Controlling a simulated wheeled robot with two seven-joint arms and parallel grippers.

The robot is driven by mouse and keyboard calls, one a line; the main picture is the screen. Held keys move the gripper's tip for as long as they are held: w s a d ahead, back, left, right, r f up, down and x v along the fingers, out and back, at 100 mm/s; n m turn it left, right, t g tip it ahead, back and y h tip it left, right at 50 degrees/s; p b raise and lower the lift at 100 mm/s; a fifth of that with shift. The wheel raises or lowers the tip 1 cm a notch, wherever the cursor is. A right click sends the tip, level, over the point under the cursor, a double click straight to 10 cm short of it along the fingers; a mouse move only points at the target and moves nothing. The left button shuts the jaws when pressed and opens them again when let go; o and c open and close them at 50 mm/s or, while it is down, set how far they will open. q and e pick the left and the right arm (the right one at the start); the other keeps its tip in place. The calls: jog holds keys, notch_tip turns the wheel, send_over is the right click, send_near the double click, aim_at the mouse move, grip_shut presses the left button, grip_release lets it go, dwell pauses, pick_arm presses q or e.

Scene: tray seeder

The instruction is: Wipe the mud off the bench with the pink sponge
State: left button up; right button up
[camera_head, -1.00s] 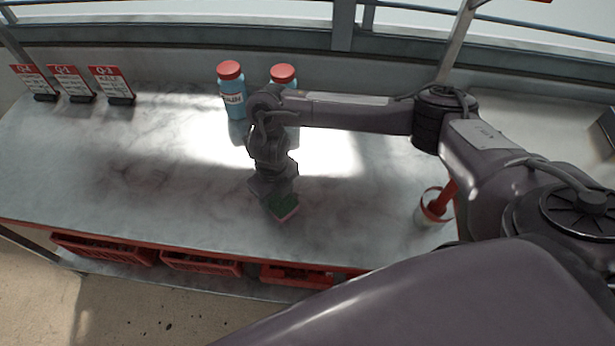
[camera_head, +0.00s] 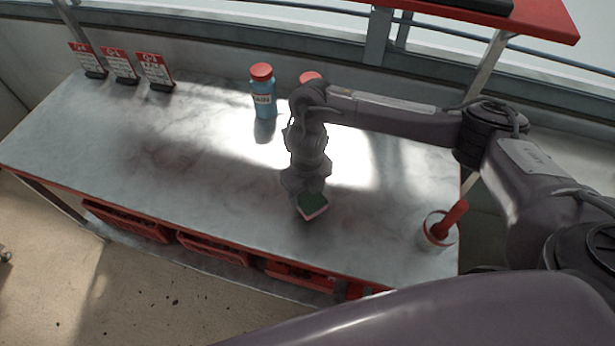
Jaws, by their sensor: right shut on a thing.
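The sponge (camera_head: 313,206) has a green top and a pink lower layer. My right gripper (camera_head: 306,188) points down and is shut on it, near the front edge of the bench. The sponge is at or just above the bench top; I cannot tell if it touches. The bench (camera_head: 210,165) has a grey, marbled top with a bright patch of light. I cannot tell mud from the dark marbling and shadow on it. My right arm hides part of the bench behind the gripper. My left gripper is not in view.
A blue bottle with a red cap (camera_head: 263,92) stands at the back, and a second bottle (camera_head: 311,78) is mostly hidden by my arm. Several sign cards (camera_head: 120,66) stand back left. A cup (camera_head: 438,236) with a red-handled tool stands right. Red crates (camera_head: 215,249) sit below.

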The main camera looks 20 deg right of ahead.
jog(key=r+p, duration=0.2)
jog(key=r, duration=0.1)
jog(key=shift+d, duration=0.2)
jog(key=shift+r+p, duration=0.3)
jog(key=shift+p, duration=0.05)
